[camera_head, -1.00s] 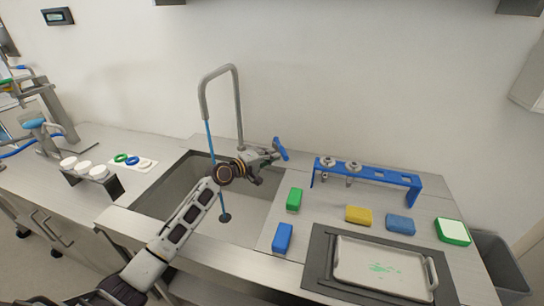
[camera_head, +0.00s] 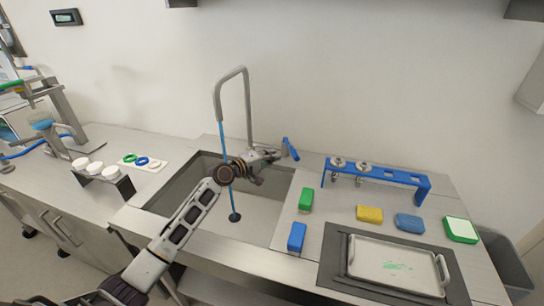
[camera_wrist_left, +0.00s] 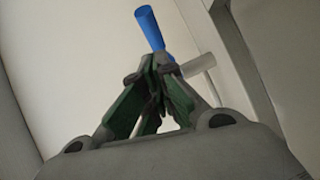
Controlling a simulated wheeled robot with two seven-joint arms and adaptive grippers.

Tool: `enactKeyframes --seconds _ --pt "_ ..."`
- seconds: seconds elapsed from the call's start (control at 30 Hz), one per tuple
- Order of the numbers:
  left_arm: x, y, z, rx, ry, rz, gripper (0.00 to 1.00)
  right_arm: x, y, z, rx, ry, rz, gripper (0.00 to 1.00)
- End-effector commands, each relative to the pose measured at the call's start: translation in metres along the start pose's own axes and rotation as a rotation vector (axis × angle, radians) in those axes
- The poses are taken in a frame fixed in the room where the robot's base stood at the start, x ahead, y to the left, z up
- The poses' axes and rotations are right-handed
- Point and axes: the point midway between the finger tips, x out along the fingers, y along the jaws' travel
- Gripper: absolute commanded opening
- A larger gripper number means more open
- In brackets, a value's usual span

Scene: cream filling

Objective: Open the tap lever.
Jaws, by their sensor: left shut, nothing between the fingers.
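The tap is a tall grey bent pipe (camera_head: 248,110) behind the sink. A thin blue stream (camera_head: 226,150) runs from its spout down to the drain. The blue tap lever (camera_head: 290,149) is at the right of the tap base, tilted. My left gripper (camera_head: 277,155) reaches over the sink with its tips close to the lever's left side. In the left wrist view, the gripper (camera_wrist_left: 153,65) is shut with nothing between its fingers. The blue lever (camera_wrist_left: 150,28) stands just beyond the tips there, beside a grey stub (camera_wrist_left: 198,65). Whether they touch is unclear. My right gripper is out of view.
Green (camera_head: 305,199) and blue (camera_head: 297,237) sponges lie right of the sink (camera_head: 170,190). A blue rack (camera_head: 410,182), more sponges and a tray (camera_head: 352,268) are farther right. White-capped jars (camera_head: 95,168) stand on the left counter.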

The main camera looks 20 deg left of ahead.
Motion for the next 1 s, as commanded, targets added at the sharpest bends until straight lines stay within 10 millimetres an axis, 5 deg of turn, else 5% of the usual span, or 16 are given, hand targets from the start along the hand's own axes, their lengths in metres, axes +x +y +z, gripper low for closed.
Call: enactKeyframes --seconds 1.0 --pt "-0.068 0.001 0.018 0.0 0.0 -0.002 0.0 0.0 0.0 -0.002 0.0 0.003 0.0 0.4"
